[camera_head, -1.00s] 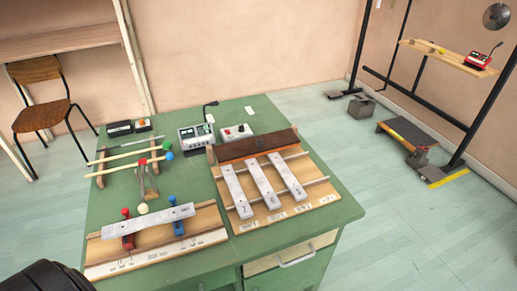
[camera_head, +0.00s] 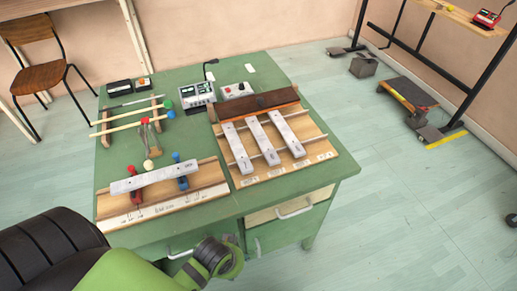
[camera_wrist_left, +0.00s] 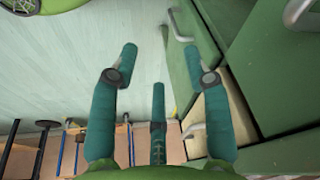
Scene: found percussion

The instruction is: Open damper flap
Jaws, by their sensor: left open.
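In the head view a long brown flap (camera_head: 255,105), which looks like the damper flap, lies across the back of the wooden board (camera_head: 320,145) on the right of the green desk. Three grey numbered bars (camera_head: 263,143) extend from its front edge. Its underside is hidden. My left arm comes in at the lower left, in front of the desk and well short of the flap; its fingers cannot be made out there. In the left wrist view my left gripper (camera_wrist_left: 160,60) is open and empty, beside the desk's drawer fronts. My right gripper is not in view.
The green desk (camera_head: 225,203) has drawers with a metal handle (camera_head: 295,210). A front-left board (camera_head: 205,190) holds one bar on red and blue clamps. Mallets (camera_head: 130,122) and control boxes (camera_head: 197,93) stand behind.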

